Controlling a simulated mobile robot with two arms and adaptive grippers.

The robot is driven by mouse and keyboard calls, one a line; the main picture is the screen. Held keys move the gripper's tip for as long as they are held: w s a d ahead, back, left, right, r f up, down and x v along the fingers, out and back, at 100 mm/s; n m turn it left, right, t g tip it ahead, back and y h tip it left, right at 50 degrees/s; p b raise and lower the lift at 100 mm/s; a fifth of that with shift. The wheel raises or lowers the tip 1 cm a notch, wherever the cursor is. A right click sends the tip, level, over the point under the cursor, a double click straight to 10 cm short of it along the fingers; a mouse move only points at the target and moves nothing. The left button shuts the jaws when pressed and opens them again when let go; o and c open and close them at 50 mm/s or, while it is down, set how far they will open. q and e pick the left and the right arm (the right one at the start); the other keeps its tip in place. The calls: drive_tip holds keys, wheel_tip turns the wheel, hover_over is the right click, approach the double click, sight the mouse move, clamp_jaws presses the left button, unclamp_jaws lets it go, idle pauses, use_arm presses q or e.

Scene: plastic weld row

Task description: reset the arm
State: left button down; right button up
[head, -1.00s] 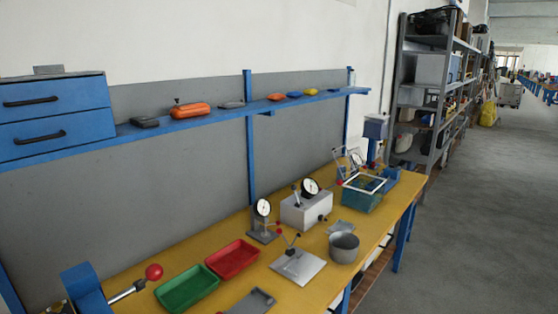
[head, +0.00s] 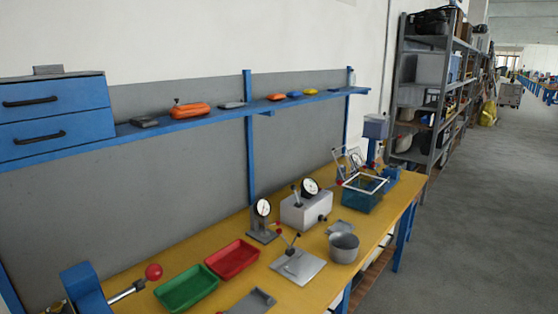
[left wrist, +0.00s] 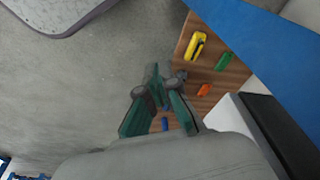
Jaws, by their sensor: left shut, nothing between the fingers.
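My left gripper (left wrist: 158,82) shows only in the left wrist view. Its dark green fingers are together with nothing between them. It hangs over bare grey floor, beside a wooden board (left wrist: 236,78) that bears small coloured parts. The fingers seem apart from these parts. Neither arm shows in the head view, and my right gripper is in no view.
The yellow workbench (head: 205,240) holds a green tray (head: 187,288), a red tray (head: 233,258), dial gauges and a grey pot (head: 343,247). A blue shelf (head: 215,112) runs above it. A blue beam (left wrist: 265,45) borders the wooden board. Open floor (head: 480,220) lies right.

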use_arm(q)
drive_tip(key=s+a+f+g, duration=0.1)
drive_tip(key=s+a+f, duration=0.2)
drive_tip(key=s+f, duration=1.5)
drive_tip(key=shift+f+g, duration=0.3)
drive_tip(key=shift+f, duration=0.4)
drive_tip(key=shift+a, duration=0.1)
